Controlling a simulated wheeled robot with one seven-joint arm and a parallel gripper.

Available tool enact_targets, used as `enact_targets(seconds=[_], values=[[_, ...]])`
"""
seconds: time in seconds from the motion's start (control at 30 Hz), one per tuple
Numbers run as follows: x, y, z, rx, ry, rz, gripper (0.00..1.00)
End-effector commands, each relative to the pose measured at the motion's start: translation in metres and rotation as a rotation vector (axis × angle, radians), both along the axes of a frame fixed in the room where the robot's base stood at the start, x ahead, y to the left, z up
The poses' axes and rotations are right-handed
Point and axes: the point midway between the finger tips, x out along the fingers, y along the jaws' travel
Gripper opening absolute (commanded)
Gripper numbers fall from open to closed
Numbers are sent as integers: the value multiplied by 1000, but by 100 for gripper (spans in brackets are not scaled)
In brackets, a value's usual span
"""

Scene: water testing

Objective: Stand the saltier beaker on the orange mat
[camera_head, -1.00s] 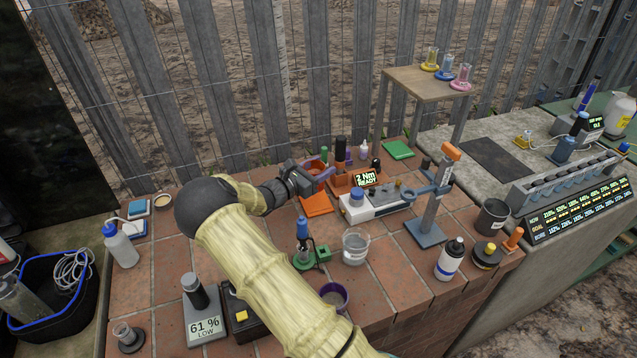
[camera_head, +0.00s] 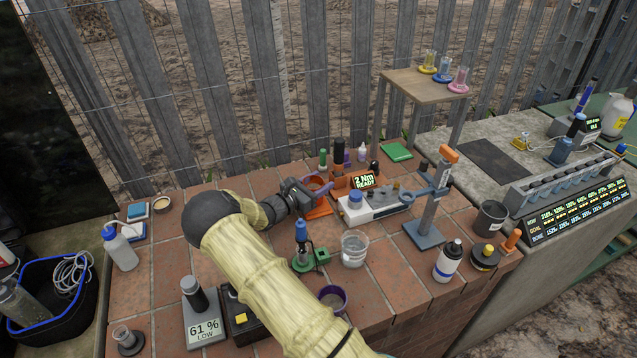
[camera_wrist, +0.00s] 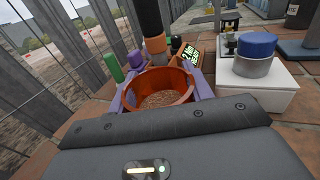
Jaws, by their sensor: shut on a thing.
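My gripper (camera_head: 306,190) is shut on an orange-red beaker (camera_wrist: 160,103), with one purple finger on each side of it. In the wrist view the beaker looks upright and open at the top, with a brownish inside. In the head view the beaker (camera_head: 319,184) is at or just above the orange mat (camera_head: 320,212); I cannot tell whether it touches. My gripper hides most of the mat. A purple beaker (camera_head: 342,310) stands at the front of the brick bench, partly behind my arm.
Close to the held beaker are a "2 Nm READY" display (camera_head: 363,181) and a white device with a blue cap (camera_head: 377,207). A clear beaker (camera_head: 354,250) and a green-based stand (camera_head: 303,262) stand in front. A "61 % LOW" meter (camera_head: 204,329) sits front left.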

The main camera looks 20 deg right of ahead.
Motion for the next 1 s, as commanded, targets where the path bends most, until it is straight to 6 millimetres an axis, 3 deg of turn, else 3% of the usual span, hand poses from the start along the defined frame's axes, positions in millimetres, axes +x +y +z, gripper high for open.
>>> enact_targets(seconds=[0.1, 0.13, 0.23, 0.63, 0.77, 1.0], values=[[0, 0, -3, -1, 0, 0, 24], [0, 0, -4, 0, 0, 0, 52], [0, 0, -3, 0, 0, 0, 72], [0, 2, 1, 1, 0, 1, 72], [-5, 17, 0, 0, -1, 3, 72], [-21, 59, -1, 1, 0, 4, 72]])
